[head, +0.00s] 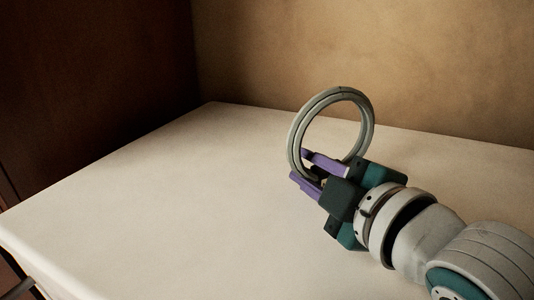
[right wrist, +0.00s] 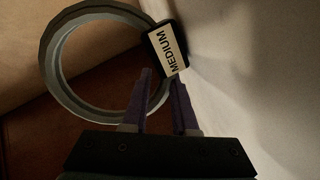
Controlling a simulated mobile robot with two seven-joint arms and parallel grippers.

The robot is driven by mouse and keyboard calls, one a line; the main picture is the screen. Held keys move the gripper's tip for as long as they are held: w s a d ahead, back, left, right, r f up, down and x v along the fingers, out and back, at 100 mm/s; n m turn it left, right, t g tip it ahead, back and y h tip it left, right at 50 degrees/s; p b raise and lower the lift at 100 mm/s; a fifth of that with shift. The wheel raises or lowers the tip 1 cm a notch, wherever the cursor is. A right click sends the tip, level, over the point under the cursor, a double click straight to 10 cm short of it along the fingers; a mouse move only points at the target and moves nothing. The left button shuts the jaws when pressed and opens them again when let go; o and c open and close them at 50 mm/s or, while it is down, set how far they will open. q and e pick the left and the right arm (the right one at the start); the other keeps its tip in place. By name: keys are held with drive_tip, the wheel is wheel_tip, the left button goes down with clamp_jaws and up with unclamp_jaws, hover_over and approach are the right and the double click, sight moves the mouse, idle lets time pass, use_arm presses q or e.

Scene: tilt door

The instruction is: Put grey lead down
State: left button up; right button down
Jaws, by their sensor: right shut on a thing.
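The grey lead (head: 367,117) is a coiled ring standing upright over the white table top in the head view. My right gripper (head: 299,166) has purple fingers and is shut on the lower left part of the ring. In the right wrist view the grey lead (right wrist: 52,82) shows as a loop with a dark tag (right wrist: 168,50) that reads MEDIUM. The fingertips of my right gripper (right wrist: 163,75) lie just below that tag. I cannot tell whether the lead touches the table. My left gripper does not show.
The white table top (head: 150,200) is bare to the left and in front of the gripper. A tan wall (head: 440,60) stands behind it, and a dark brown wall or panel (head: 90,70) stands at the left. A small metal piece (head: 18,288) shows at the lower left edge.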

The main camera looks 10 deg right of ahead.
drive_tip(key=shift+f, duration=0.15)
drive_tip(key=c, duration=1)
unclamp_jaws()
drive_tip(key=shift+o, duration=0.2)
drive_tip(key=shift+r, duration=0.25)
drive_tip(key=p+v, duration=0.1)
drive_tip(key=v, duration=1)
drive_tip(key=shift+s+f+p, duration=0.1)
drive_tip(key=shift+f+p, duration=0.05)
drive_tip(key=shift+p, duration=0.25)
drive_tip(key=shift+s+d, duration=0.1)
drive_tip(key=shift+s, duration=0.3)
